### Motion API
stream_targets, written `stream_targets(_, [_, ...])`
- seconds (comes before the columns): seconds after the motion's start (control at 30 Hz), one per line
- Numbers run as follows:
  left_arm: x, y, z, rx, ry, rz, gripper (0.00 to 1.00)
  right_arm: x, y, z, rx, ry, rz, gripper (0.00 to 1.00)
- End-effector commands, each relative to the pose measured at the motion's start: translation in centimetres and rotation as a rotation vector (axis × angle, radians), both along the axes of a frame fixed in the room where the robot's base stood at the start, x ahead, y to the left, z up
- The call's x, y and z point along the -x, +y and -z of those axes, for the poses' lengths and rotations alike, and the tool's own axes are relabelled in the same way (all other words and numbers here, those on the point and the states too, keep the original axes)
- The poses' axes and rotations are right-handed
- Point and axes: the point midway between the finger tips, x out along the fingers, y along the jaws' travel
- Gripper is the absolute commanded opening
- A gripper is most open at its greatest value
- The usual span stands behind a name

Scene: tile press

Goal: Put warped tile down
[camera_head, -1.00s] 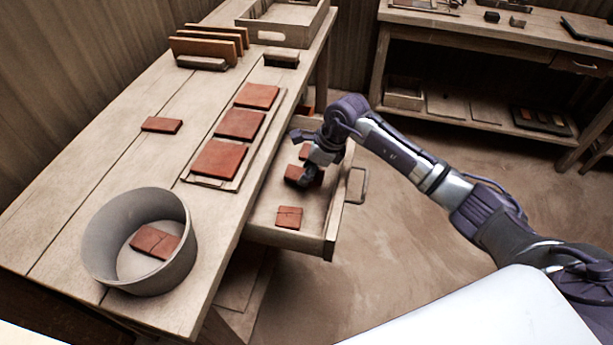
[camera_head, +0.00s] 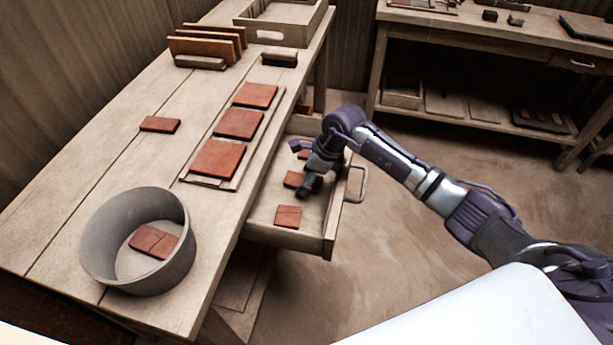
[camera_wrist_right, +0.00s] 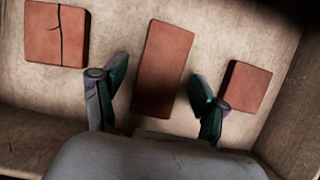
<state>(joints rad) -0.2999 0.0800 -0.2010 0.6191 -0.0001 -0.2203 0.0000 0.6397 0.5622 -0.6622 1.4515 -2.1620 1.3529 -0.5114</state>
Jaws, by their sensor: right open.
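My right gripper (camera_head: 307,188) is down inside the open drawer (camera_head: 262,232), beside a reddish tile (camera_head: 293,179). In the right wrist view the gripper (camera_wrist_right: 158,88) is open, with one finger on each side of that long tile (camera_wrist_right: 163,65), which lies on the drawer floor. A gap shows between the tile and each finger. A tile with a dark crack (camera_wrist_right: 56,34) lies to its left and a smaller-looking tile (camera_wrist_right: 244,86) to its right. In the head view the cracked tile (camera_head: 288,216) is nearest. Any warp is too slight to see. My left gripper is out of view.
On the bench a grey round bin (camera_head: 103,262) holds a cracked tile (camera_head: 155,242). Several tiles lie on a board (camera_head: 236,184), and one lies alone (camera_head: 160,124). A rack with upright boards (camera_head: 205,48) stands behind.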

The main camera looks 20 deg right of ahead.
Motion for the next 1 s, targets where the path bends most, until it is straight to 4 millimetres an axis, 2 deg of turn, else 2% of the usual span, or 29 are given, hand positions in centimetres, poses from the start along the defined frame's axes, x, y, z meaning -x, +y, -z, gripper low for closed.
stream_targets(0.17, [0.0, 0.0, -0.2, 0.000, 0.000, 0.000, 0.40, 0.2, -0.5, -1.6, 0.000, -0.004, 0.000, 0.72])
stream_targets(0.5, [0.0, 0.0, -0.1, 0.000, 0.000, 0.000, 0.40, 1.7, -2.8, -8.2, 0.002, -0.005, 0.000, 0.72])
stream_targets(0.6, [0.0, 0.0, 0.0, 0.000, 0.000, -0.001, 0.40, 2.1, -3.3, -9.7, 0.001, -0.004, 0.002, 0.72])
stream_targets(0.8, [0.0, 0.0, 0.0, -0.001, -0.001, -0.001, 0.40, 2.5, -3.8, -11.2, 0.000, 0.000, 0.000, 0.72])
stream_targets(1.0, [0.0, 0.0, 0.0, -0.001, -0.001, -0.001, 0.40, 2.6, -3.8, -11.3, -0.001, 0.001, 0.000, 0.72])
